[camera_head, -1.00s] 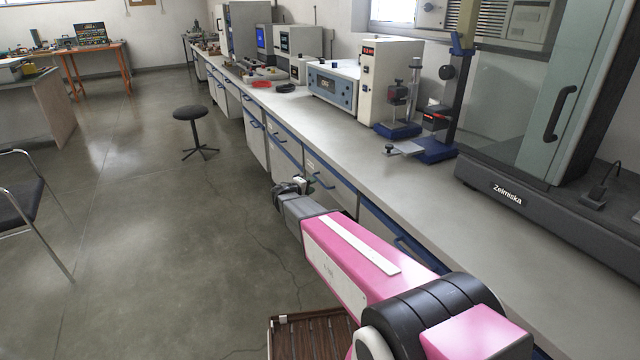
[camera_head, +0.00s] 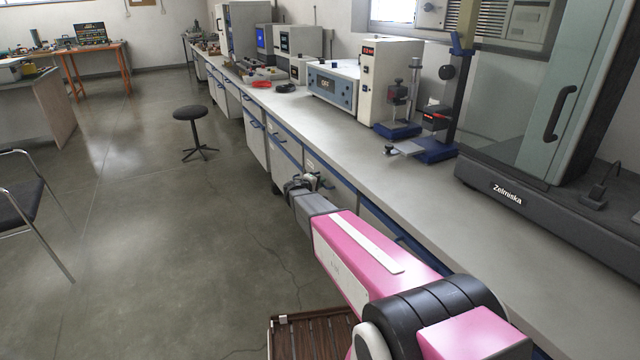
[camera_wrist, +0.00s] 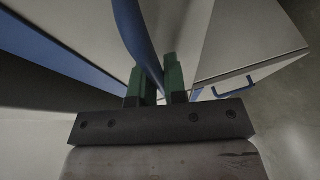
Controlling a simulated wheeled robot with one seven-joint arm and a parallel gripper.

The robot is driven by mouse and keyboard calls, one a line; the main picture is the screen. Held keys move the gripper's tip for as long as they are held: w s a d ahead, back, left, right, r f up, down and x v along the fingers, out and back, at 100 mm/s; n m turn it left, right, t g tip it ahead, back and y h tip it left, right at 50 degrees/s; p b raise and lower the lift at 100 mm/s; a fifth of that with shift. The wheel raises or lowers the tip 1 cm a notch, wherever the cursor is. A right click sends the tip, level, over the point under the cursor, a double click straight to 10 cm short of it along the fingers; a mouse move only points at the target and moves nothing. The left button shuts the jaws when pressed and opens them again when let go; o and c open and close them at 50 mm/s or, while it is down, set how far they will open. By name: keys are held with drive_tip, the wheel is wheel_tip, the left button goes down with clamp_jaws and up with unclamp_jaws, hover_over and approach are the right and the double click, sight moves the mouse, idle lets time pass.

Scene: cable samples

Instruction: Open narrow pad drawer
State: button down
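The pale drawer front (camera_head: 338,190) sits under the worktop, near the middle of the head view, with a blue handle partly hidden by my gripper. My gripper (camera_head: 305,181) is at this handle, in front of the cabinet row. In the wrist view, the curved blue handle (camera_wrist: 138,35) runs down between the two green fingers of my gripper (camera_wrist: 155,82). The fingers stand close together and appear to be shut on the handle. The contact itself is dim and partly hidden. I see no clear gap at the drawer's edge.
The long grey worktop (camera_head: 400,170) carries instruments above the drawers. Another pale cabinet front (camera_wrist: 250,62) with a blue handle shows beside my gripper. A black stool (camera_head: 192,113) stands farther down the aisle and a chair (camera_head: 25,200) at the left. The floor between is clear.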

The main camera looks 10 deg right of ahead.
drive_tip(key=shift+a, duration=0.15)
drive_tip(key=s+a, duration=0.4)
drive_tip(key=a, duration=0.8)
drive_tip(key=s+a, duration=0.4)
drive_tip(key=a, duration=0.9)
drive_tip(key=shift+s+a, duration=0.2)
drive_tip(key=shift+a, duration=0.05)
drive_tip(key=c, duration=1.2)
unclamp_jaws()
drive_tip(key=v, duration=1)
drive_tip(key=shift+s+a, duration=0.25)
drive_tip(key=shift+a, duration=0.05)
drive_tip(key=shift+r, duration=0.1)
